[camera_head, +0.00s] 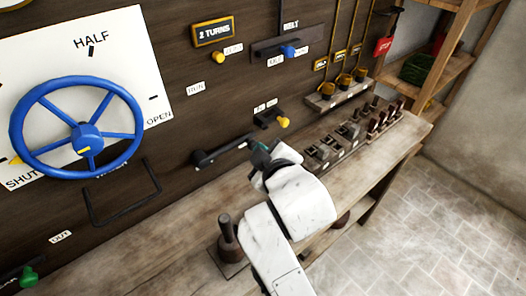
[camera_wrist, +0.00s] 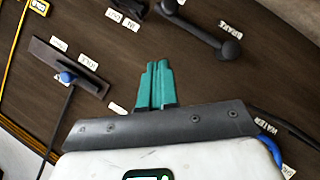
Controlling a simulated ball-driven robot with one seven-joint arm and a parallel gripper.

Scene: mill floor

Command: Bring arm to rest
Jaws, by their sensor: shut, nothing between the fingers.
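My gripper (camera_wrist: 155,85) shows in the wrist view as two teal fingers side by side, closed together with nothing between them. In the head view my white arm reaches up from the bottom, and the gripper (camera_head: 258,148) is partly hidden by my own wrist. It is in front of the dark panel (camera_head: 215,110), close to the right end of a black crank handle (camera_head: 222,150). In the wrist view the same black handle (camera_wrist: 205,35) lies beyond the fingers, up and to the right. I cannot tell whether the fingers touch the panel.
A blue handwheel (camera_head: 85,138) stands at left on the panel. A yellow-knobbed lever (camera_head: 283,122) and a blue-knobbed belt lever (camera_head: 288,51) are near my wrist. A wooden bench (camera_head: 170,255) runs below, with a dark upright lever (camera_head: 229,240). Open floor (camera_head: 440,220) lies at right.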

